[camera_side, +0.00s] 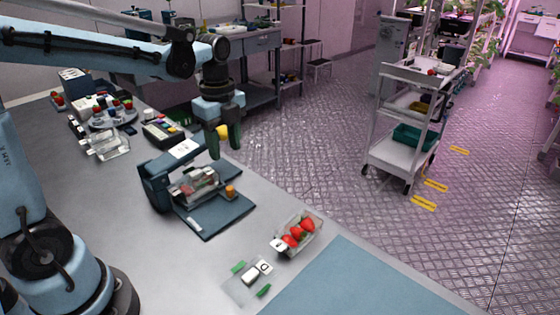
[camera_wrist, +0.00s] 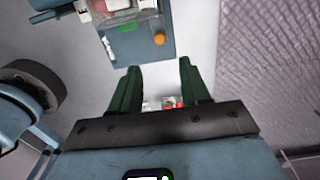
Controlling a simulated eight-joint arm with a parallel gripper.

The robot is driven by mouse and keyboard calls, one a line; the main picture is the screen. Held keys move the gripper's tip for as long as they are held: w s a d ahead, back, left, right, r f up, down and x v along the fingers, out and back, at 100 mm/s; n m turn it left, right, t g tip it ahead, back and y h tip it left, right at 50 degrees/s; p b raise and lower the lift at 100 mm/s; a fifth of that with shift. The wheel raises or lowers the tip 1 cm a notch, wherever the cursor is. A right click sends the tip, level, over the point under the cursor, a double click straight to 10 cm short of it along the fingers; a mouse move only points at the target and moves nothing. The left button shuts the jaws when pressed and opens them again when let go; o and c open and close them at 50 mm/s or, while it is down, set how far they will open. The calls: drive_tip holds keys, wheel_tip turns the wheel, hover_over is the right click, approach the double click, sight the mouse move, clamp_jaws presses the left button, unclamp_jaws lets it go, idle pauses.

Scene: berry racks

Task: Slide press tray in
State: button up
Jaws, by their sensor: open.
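The press (camera_side: 157,184) is a dark blue frame standing on a flat dark base plate (camera_side: 213,218) on the bench. A clear container with red fruit (camera_side: 197,183) sits in the press, on what looks like its tray; the tray's edges are hard to tell apart. An orange knob (camera_side: 230,191) is at the right end of this part, and it also shows in the wrist view (camera_wrist: 158,38). My gripper (camera_side: 225,152) hangs above the bench behind the press, green fingers pointing down, apart and empty. In the wrist view my gripper (camera_wrist: 158,66) has nothing between its fingertips.
A punnet of strawberries (camera_side: 298,234) stands right of the press. A small white piece with green clips (camera_side: 251,274) and a blue mat (camera_side: 350,285) lie at the front. Boxes and a clear container (camera_side: 104,146) stand at the left back.

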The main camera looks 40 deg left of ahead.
sight(229, 188)
wheel_tip(229, 188, down, 12)
drive_tip(key=shift+r, duration=0.1)
idle(0.5)
drive_tip(key=shift+c, duration=0.4)
clamp_jaws()
drive_tip(key=shift+a, duration=0.1)
